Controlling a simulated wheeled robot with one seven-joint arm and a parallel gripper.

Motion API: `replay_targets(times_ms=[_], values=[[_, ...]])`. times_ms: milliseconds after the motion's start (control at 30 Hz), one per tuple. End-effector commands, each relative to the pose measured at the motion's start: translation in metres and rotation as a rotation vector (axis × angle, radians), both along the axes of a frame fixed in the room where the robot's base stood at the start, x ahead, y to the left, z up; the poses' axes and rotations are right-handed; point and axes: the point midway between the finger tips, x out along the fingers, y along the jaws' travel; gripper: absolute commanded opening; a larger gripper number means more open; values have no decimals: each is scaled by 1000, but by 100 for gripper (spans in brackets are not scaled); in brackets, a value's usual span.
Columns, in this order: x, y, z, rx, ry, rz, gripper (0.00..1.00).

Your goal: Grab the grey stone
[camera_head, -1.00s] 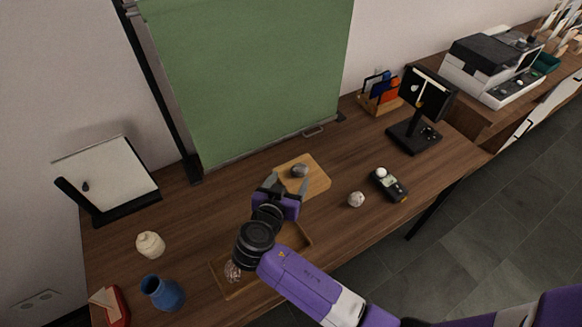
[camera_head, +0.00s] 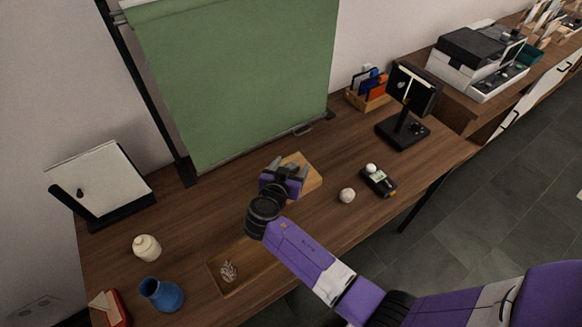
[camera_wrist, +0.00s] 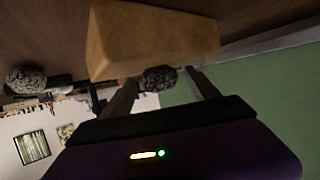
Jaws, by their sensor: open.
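The grey stone (camera_wrist: 158,78) is a small dark, rough lump. In the wrist view it lies between the two fingers of my gripper (camera_wrist: 160,88), against the edge of a light wooden block (camera_wrist: 140,35). In the head view my gripper (camera_head: 288,167) is over the wooden block (camera_head: 312,181), with its fingers spread apart. The stone is mostly hidden by the gripper there. I cannot tell whether either finger touches it.
A pale round stone (camera_head: 347,195) and a dark handheld device (camera_head: 379,181) lie to the right. A wooden tray (camera_head: 250,272) holds a crystal-like lump (camera_head: 229,270). A green screen (camera_head: 235,80) stands behind. A blue vase (camera_head: 162,294) and cream jar (camera_head: 146,248) are at left.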

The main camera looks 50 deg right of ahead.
Motion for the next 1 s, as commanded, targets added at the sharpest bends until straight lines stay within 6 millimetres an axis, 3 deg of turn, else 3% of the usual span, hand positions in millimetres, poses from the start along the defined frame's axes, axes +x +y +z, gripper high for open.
replay_targets(times_ms=[133, 467, 767, 1000], values=[[0, 0, 0, 0, 0, 0, 68], [0, 0, 0, 0, 0, 0, 3], [0, 0, 2, -1, -1, 0, 0], [0, 0, 24, -1, -5, -1, 0]])
